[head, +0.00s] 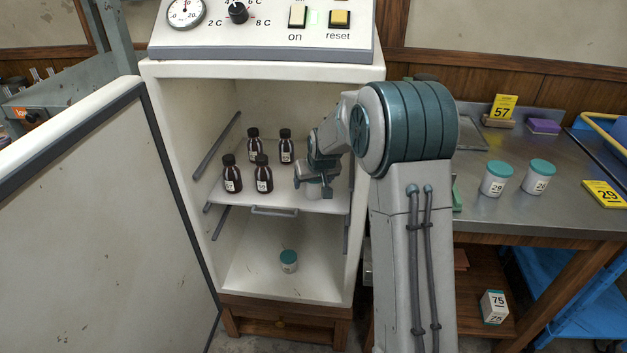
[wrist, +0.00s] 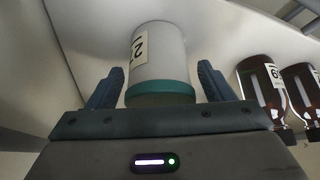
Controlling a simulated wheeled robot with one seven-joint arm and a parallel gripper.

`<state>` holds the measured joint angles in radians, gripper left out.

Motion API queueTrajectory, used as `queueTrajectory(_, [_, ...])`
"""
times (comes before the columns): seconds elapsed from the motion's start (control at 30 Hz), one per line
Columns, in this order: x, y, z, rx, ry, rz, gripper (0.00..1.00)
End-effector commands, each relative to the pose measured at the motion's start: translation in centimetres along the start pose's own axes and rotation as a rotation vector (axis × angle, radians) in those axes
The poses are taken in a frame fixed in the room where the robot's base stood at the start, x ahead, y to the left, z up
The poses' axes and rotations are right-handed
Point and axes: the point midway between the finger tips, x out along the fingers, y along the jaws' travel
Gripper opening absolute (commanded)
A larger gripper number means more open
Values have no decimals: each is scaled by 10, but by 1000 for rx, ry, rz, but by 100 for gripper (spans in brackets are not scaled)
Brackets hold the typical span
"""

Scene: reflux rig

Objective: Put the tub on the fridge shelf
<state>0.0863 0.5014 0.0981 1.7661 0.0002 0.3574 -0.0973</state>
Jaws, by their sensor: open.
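A white tub with a teal lid and a number label (wrist: 158,55) stands between my fingers in the wrist view, which shows it upside down. It appears to rest on the fridge's upper shelf (head: 289,200). In the head view the tub (head: 314,191) is partly hidden under my gripper (head: 314,181), at the right side of that shelf. My gripper also shows in the wrist view (wrist: 160,88); it is open, with a gap on each side of the tub near its lid.
Several dark bottles (head: 264,179) stand on the shelf left of my gripper. Another teal-lidded tub (head: 288,261) is on the fridge floor. The fridge door (head: 100,200) stands open at left. Two similar tubs (head: 496,178) (head: 538,176) stand on the steel counter (head: 480,213) at right.

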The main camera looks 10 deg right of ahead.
Motion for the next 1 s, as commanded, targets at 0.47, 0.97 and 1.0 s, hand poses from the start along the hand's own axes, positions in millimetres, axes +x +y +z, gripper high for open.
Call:
queueTrajectory(0.47, [-80, 0, -3, 1, 5, 1, 75])
queueTrajectory(0.97, [-123, 0, -1, 0, -1, 0, 75])
queueTrajectory(1.0, [-122, 0, -1, 0, -1, 0, 75])
